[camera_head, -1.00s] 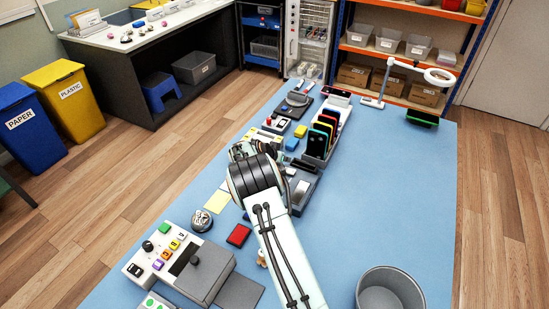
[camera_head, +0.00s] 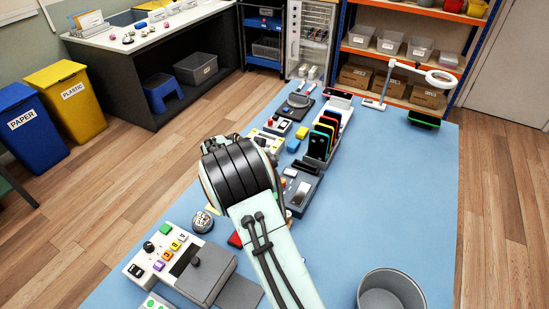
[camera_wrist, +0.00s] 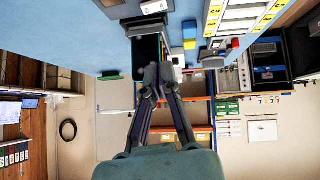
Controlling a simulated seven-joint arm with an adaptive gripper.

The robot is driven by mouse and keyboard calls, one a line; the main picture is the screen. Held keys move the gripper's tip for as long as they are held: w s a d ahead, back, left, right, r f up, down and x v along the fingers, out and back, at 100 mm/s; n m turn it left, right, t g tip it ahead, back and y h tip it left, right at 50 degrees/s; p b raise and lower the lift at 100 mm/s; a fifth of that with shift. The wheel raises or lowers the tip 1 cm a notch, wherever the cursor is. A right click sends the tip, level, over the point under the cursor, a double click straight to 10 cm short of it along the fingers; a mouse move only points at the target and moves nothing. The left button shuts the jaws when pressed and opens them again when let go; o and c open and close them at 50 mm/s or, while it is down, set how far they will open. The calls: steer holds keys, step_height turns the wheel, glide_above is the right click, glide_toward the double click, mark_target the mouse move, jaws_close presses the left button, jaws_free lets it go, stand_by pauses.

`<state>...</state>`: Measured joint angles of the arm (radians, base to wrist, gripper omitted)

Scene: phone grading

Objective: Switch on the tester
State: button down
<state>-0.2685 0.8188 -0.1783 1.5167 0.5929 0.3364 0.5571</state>
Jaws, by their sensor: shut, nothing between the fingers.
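A light-coloured control box with coloured buttons and a dark rocker switch (camera_head: 136,270) stands at the near left of the blue table in the head view; it looks like the tester (camera_head: 150,257). A grey hinged block (camera_head: 206,275) sits on its right side. I cannot tell the switch's position. My gripper is hidden behind my arm in the head view. In the wrist view my gripper (camera_wrist: 166,74) is shut and empty, its fingertips together in front of a dark rack, apparently clear of it. The tester is not recognisable in the wrist view.
A rack of upright phones (camera_head: 322,137) stands beyond my arm, with a grey device (camera_head: 300,190) before it. A round metal object (camera_head: 202,221) lies left of my arm. A grey bin (camera_head: 390,290) stands at the near right. The table's right side (camera_head: 405,200) is mostly clear.

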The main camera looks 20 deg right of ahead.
steer(key=shift+s+d+r, duration=0.2)
steer(key=shift+s+d, duration=0.2)
glide_above(294, 172)
steer(key=s+a, duration=0.1)
steer(key=a, duration=0.1)
step_height(294, 172, down, 6)
steer(key=shift+a+f, duration=0.1)
steer(key=shift+f, duration=0.1)
steer(key=f, duration=0.3)
steer(key=shift+w+d+f, duration=0.1)
steer(key=shift+d+f, duration=0.1)
steer(key=shift+d, duration=0.2)
steer(key=shift+f, duration=0.55)
steer(key=shift+s+d+f, duration=0.15)
steer(key=shift+s+f, duration=0.1)
steer(key=shift+f, duration=0.2)
steer(key=shift+w, duration=0.1)
